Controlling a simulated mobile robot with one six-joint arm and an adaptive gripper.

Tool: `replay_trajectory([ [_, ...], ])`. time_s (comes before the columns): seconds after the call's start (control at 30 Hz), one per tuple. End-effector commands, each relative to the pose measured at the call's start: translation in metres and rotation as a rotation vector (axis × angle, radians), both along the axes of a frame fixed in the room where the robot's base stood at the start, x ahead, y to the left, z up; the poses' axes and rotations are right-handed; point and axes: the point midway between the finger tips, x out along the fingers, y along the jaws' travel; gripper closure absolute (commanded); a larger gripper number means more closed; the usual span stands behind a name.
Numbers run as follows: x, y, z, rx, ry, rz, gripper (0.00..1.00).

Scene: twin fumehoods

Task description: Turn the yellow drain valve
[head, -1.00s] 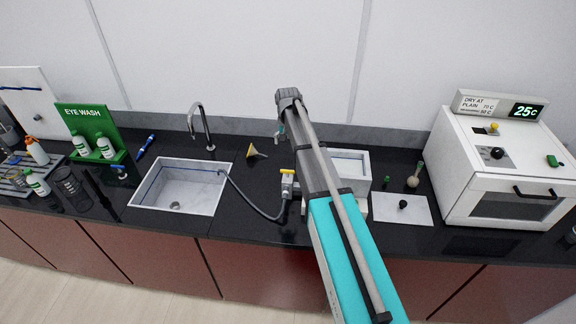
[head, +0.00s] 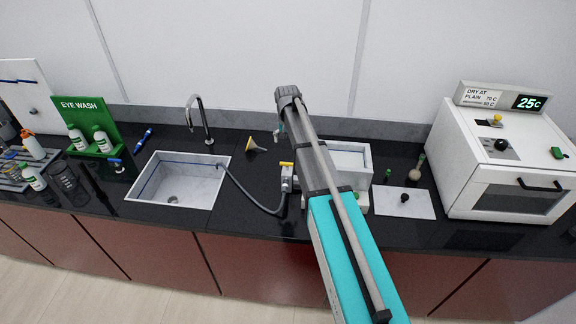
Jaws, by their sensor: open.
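The yellow drain valve (head: 286,164) is a small yellow handle on a pale valve body at the left side of a white basin (head: 349,157). A grey hose (head: 248,199) runs from the valve to the sink at the left. My arm crosses in front of the basin and hides part of it. My gripper (head: 279,133) shows only in part beyond the arm's far end, above and slightly left of the valve and apart from it. It is open, and nothing shows in it.
A sink (head: 153,184) with a tall faucet (head: 200,119) lies left. A yellow funnel (head: 256,145) lies behind the valve. A white plate with a black knob (head: 404,198) and a white oven (head: 478,165) stand right. Black counter around the hose is clear.

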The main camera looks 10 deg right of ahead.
Motion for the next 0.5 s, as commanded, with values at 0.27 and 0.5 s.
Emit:
replay_trajectory([
  [0.27, 0.000, 0.000, -0.026, 0.000, 0.000, 0.001, 0.00],
  [0.5, 0.000, 0.001, -0.045, 0.000, 0.000, 0.001, 0.00],
])
